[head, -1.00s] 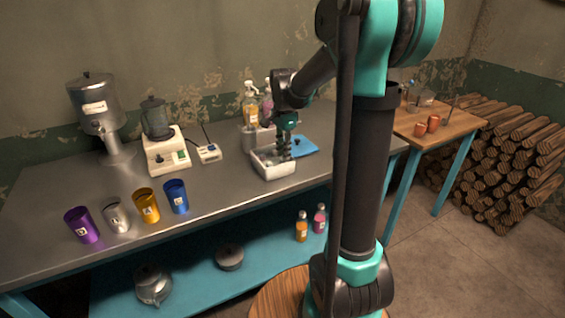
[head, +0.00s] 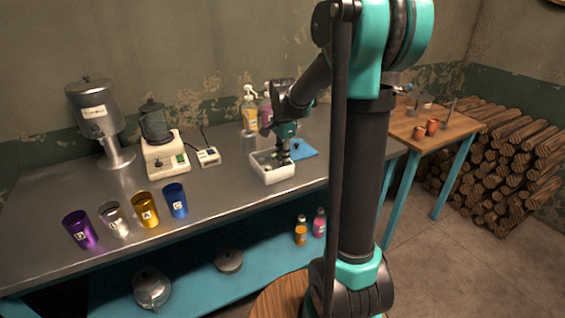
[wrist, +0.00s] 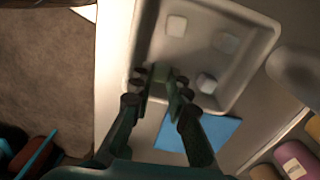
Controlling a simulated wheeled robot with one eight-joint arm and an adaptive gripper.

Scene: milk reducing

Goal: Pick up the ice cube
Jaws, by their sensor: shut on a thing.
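The white tray (head: 272,178) stands on the metal table, and it fills the upper middle of the wrist view (wrist: 268,52). In that view, pale ice cubes lie in it: one near the top (wrist: 176,25), one to the right (wrist: 224,42) and one lower right (wrist: 207,83). My gripper (wrist: 159,80) is over the tray's lower left part, its fingers close together on an ice cube (wrist: 158,89). That cube is dim and partly hidden by the fingers. In the head view my gripper (head: 283,157) reaches down into the tray; the held cube cannot be made out there.
A blue mat (head: 303,149) lies right of the tray. Pump bottles (head: 249,110) stand behind it. A blender (head: 157,135) and several cups, including a blue one (head: 176,200), stand to the left. The table between cups and tray is clear.

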